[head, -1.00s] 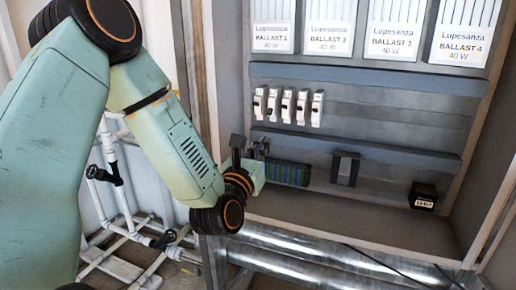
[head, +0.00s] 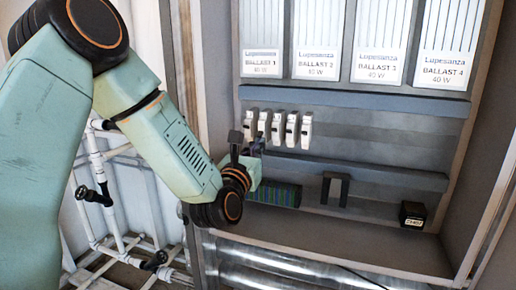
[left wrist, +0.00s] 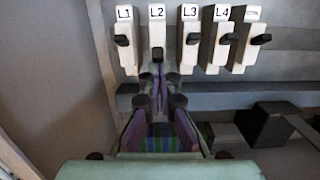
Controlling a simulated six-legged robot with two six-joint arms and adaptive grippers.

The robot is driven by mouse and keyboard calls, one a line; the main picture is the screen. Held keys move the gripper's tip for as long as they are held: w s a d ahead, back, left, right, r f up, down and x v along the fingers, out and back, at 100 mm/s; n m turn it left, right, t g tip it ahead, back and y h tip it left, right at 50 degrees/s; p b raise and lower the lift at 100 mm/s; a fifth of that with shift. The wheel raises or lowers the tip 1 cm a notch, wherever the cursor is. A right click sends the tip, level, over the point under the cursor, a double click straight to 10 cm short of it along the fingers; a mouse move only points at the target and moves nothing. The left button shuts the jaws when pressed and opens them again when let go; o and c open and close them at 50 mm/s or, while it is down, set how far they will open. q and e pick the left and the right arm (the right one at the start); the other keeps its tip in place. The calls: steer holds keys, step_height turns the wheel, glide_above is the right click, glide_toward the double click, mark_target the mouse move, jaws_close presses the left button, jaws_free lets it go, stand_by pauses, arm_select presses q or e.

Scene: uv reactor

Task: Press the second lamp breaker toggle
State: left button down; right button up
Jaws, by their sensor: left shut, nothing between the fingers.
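A row of several white breakers with dark toggles is on the cabinet's back wall. In the left wrist view they are labelled L1 (left wrist: 124,45), L2 (left wrist: 157,30), L3 (left wrist: 190,50) and L4 (left wrist: 216,50), with one more at the right. The L2 breaker also shows in the head view (head: 262,124). My left gripper (left wrist: 158,78) is shut and empty, its tips just below the dark L2 toggle (left wrist: 157,54). This toggle sits lower than the other toggles. I cannot tell whether the tips touch it. In the head view the gripper (head: 257,144) overlaps the breakers' lower ends.
Grey ledges run above (head: 350,101) and below the breakers. A striped block (head: 276,194), a dark bracket (head: 334,189) and a small black box (head: 413,214) are lower in the cabinet. White pipes (head: 97,165) stand at the left. Ballast panels are above.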

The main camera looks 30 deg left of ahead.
arm_select(q)
steer(key=shift+s+r+g+p, duration=0.2)
steer(key=shift+g+p, duration=0.2)
steer(key=shift+p, duration=0.35)
